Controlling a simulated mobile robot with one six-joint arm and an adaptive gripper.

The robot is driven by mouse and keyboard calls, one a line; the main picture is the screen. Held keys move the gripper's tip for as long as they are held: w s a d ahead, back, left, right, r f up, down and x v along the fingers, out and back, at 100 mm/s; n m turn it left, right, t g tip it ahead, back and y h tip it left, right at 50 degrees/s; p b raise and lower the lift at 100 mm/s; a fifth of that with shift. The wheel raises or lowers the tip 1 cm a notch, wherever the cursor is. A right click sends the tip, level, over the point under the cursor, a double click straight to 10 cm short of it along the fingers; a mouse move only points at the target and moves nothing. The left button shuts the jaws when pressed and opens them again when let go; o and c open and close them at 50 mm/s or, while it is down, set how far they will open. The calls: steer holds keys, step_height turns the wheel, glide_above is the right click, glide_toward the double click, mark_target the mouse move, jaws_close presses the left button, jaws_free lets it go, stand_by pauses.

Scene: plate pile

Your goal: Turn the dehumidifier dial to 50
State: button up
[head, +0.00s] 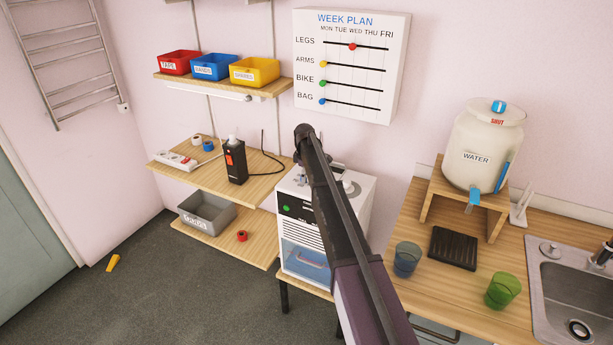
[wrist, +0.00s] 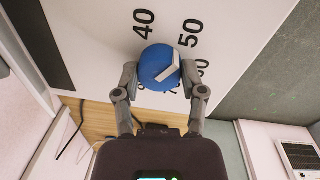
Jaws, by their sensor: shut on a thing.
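The dehumidifier (head: 298,238) is the white cabinet with a dark panel, green light and blue tank, standing left of the counter. In the wrist view its dial (wrist: 157,66) is a round blue knob with a raised white pointer, on a white face (wrist: 100,40). The numbers 40 (wrist: 144,23) and 50 (wrist: 189,33) show beyond it; more numbers at its right are partly hidden. The pointer slants towards the upper right, on the 50 side; its exact reading is hard to tell. My gripper (wrist: 159,71) is shut on the dial, one finger on each side. My arm hides the dial in the head view.
A wooden counter (head: 385,302) at the right holds a blue cup (head: 406,260), a green cup (head: 503,291) and a water dispenser (head: 484,150). Shelves (head: 262,187) at the left hold a black device (head: 236,162) and a grey bin (head: 207,213). The left floor is mostly clear.

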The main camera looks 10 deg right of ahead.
steer(key=shift+s+a, duration=0.1)
steer(key=shift+s, duration=0.1)
stand_by(0.3)
steer(key=o, duration=1.1)
steer(key=shift+f, duration=0.1)
steer(key=shift+o, duration=0.3)
steer(key=shift+w, duration=0.1)
steer(key=shift+r, duration=0.2)
